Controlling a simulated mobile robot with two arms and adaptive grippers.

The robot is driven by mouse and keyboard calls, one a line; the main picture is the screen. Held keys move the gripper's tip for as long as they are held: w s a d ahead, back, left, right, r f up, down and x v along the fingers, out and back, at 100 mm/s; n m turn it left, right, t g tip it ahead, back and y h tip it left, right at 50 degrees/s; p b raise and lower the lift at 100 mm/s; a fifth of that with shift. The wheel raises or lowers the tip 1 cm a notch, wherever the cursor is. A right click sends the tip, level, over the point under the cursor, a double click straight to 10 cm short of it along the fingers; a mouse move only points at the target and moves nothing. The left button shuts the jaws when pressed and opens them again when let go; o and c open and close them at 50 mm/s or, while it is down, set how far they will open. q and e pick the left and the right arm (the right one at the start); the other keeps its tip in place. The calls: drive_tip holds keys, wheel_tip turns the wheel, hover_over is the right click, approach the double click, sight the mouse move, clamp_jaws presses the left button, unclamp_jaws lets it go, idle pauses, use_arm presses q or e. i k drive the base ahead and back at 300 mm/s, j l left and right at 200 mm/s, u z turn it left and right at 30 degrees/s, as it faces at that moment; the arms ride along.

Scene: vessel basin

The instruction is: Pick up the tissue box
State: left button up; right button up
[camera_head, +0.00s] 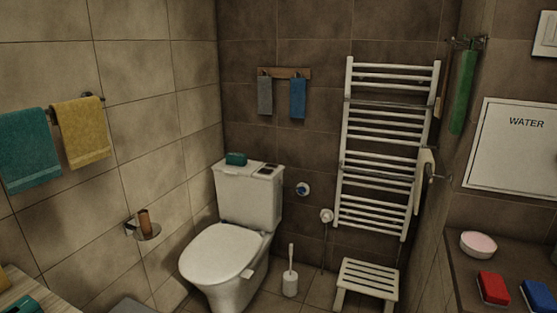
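A small teal box-like object (236,159) lies on the lid of the toilet tank (250,195), toward its left end. It may be the tissue box, but it is too small to tell for sure. Another teal object (22,305) is cut off at the lower left corner on a light wooden surface (38,290), and I cannot tell what it is. Neither of my grippers is in view.
The toilet (222,252) has its lid closed. A toilet brush (290,280) and a white step stool (368,283) stand on the floor to its right. A dark counter at right holds a pink oval item (478,244), a red one (493,288) and a blue one (538,296).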

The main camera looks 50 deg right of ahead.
sight(236, 159)
drive_tip(key=z, duration=1.45)
drive_tip(key=i, duration=0.3)
drive_tip(key=z, duration=0.05)
